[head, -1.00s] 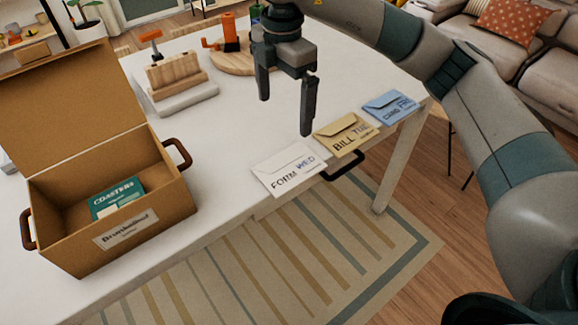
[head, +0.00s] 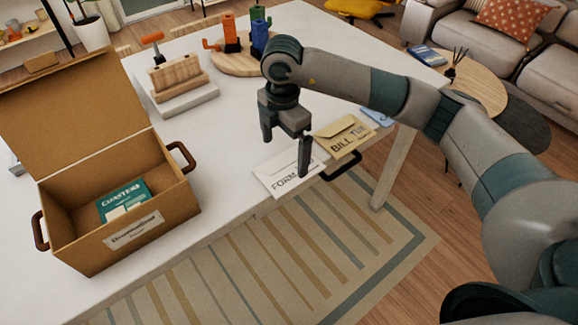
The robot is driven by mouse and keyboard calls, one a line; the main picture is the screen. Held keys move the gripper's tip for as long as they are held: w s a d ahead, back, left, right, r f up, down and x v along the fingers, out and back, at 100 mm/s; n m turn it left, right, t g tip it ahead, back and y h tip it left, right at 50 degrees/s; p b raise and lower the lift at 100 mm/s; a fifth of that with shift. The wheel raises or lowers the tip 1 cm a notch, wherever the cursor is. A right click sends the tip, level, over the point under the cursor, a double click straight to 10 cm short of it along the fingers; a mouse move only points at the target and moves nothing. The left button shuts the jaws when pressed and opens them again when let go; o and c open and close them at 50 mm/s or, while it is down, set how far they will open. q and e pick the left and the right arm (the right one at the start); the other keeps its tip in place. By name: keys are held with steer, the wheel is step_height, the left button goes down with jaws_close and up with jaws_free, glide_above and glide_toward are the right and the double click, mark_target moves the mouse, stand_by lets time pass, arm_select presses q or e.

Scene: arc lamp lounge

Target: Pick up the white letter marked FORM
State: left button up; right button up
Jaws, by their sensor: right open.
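The white letter marked FORM (head: 280,180) lies flat at the front edge of the white table, partly hidden by my right gripper. My right gripper (head: 286,158) is open and empty, pointing down over the letter, with one fingertip in front of its right part. I cannot tell whether it touches the letter. My left gripper is not in view.
A tan letter marked BILL (head: 344,137) lies right of the white one, and a blue letter (head: 377,117) is mostly hidden behind my arm. An open cardboard box (head: 160,205) holding a coasters pack (head: 122,198) stands left. A dark drawer handle (head: 343,167) sits below the table edge.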

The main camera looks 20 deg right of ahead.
mark_target(284, 172)
steer(key=shift+f, duration=0.1)
steer(key=shift+s+a+f+p, duration=0.1)
steer(key=shift+s+f+p, duration=0.1)
steer(key=shift+f+p, duration=0.4)
steer(key=f, duration=0.1)
steer(key=f+p, duration=0.1)
steer(key=f, duration=0.1)
steer(key=shift+s+a+p, duration=0.1)
steer(key=shift+s+p, duration=0.1)
steer(key=shift+p, duration=0.1)
steer(key=shift+f, duration=0.45)
steer(key=c, duration=0.9)
